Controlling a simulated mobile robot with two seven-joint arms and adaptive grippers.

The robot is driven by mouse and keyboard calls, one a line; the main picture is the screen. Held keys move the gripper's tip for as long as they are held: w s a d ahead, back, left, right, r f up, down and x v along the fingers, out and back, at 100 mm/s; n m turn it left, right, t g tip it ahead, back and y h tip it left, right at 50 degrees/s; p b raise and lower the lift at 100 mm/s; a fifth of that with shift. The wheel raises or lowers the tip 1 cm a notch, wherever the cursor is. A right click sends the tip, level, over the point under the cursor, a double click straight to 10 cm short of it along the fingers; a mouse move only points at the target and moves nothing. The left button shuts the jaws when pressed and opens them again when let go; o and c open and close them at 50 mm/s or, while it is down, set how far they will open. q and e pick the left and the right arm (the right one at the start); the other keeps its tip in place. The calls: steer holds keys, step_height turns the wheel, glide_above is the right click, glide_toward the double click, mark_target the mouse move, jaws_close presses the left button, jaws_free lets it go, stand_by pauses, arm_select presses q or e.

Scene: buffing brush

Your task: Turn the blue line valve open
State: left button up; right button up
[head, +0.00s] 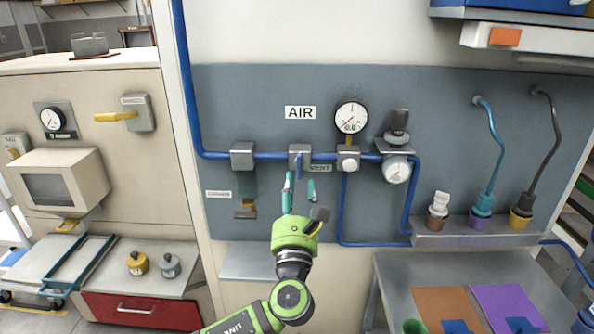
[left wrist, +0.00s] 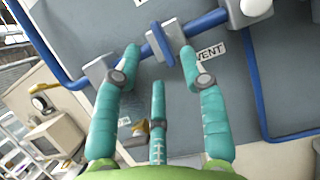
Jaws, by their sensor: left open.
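The blue pipe (head: 220,155) runs level along the grey panel under the AIR sign (head: 300,113). On it is a grey valve body (head: 299,150) with a blue lever handle (head: 298,167) that points down, across the pipe. The handle (left wrist: 163,45) also shows in the left wrist view. My left gripper (head: 299,188), green with teal fingers, is open just below the valve. In the left wrist view the left gripper (left wrist: 159,56) has its fingertips on either side of the handle, with visible gaps. My right gripper is not in view.
A VENT label (head: 320,168) is right of the valve. A pressure gauge (head: 351,118) and a regulator (head: 397,168) stand farther right on the line. Another grey block (head: 242,155) is to the left. A grey shelf (head: 252,262) lies below.

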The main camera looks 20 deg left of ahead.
mark_target(299, 165)
arm_select(q)
steer(key=p+x, duration=0.1)
steer(key=x, duration=0.3)
steer(key=shift+w+a, duration=0.15)
steer(key=shift+w, duration=0.25)
jaws_close()
